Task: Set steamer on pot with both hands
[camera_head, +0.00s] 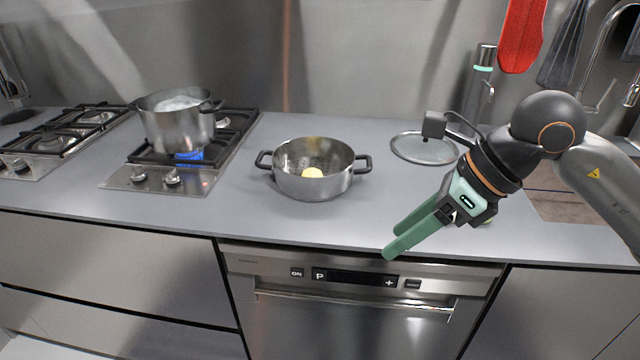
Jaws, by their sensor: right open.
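The steamer (330,186) is a silver pan with two black side handles and small holes in its wall. The pot (180,132) is a taller silver pot with black handles on the left hob, over a blue flame. Something whitish shows inside it. My right gripper (392,252) has green fingers, open and empty, pointing down-left in front of the counter edge, right of the steamer and apart from it. My left gripper is out of view.
A glass lid (424,148) lies on the counter behind my right arm. A dark bottle-like grinder (478,90) stands at the back right. A second hob (60,140) is at the far left. The counter between the pot and the steamer is clear.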

